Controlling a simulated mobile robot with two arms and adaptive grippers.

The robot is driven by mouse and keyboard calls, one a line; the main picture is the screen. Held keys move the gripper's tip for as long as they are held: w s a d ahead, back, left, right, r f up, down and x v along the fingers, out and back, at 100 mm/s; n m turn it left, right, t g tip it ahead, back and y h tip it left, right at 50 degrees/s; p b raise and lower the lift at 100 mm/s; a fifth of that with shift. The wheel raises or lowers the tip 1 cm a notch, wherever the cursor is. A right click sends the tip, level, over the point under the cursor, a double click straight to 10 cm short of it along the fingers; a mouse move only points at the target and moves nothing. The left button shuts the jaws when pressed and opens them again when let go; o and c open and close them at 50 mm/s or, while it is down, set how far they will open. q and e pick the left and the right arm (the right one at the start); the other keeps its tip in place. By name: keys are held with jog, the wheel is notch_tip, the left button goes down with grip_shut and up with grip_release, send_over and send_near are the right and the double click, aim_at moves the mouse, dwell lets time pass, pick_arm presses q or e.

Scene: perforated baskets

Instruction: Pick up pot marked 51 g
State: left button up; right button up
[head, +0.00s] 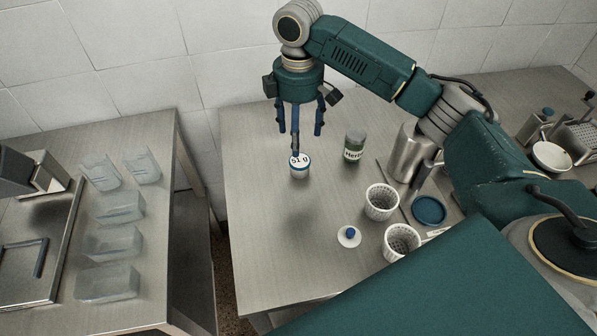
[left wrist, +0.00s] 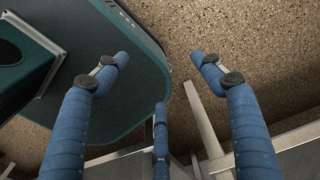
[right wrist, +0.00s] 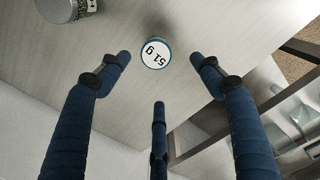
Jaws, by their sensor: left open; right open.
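The pot marked 51 g (head: 300,167) is a small white pot with a blue rim and a white labelled top. It stands upright on the steel table, and its top also shows in the right wrist view (right wrist: 156,54). My right gripper (head: 300,134) points down, open and empty, just above and slightly behind the pot. In the right wrist view the pot lies between the spread fingertips, beyond them. My left gripper (left wrist: 167,82) is open and empty, seen only in its own wrist view, above the floor and my base.
A metal jug (head: 409,154), two perforated white baskets (head: 381,203) (head: 400,242), a blue dish (head: 429,210) and a blue-knobbed white lid (head: 349,236) are farther right. The table's left part is clear.

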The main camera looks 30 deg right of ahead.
aim_at(300, 161)
jog(key=shift+f+b, duration=0.35)
jog(key=shift+f, duration=0.45)
jog(key=shift+w+f, duration=0.1)
jog(key=shift+f, duration=0.2)
notch_tip(300, 161, down, 4)
jog(key=shift+f+p, duration=0.2)
jog(key=shift+p, duration=0.25)
jog(key=f, duration=0.1)
jog(key=f+p, duration=0.1)
jog(key=f, duration=0.2)
jog(key=shift+d+f+p, duration=0.3)
jog(key=shift+f+p, duration=0.05)
jog(key=shift+w+f, duration=0.1)
jog(key=shift+f, duration=0.4)
pick_arm(q)
jog(key=shift+w+d+r, duration=0.1)
jog(key=shift+w+r, duration=0.5)
jog(key=shift+w, duration=0.1)
pick_arm(e)
jog(key=c, duration=1.3)
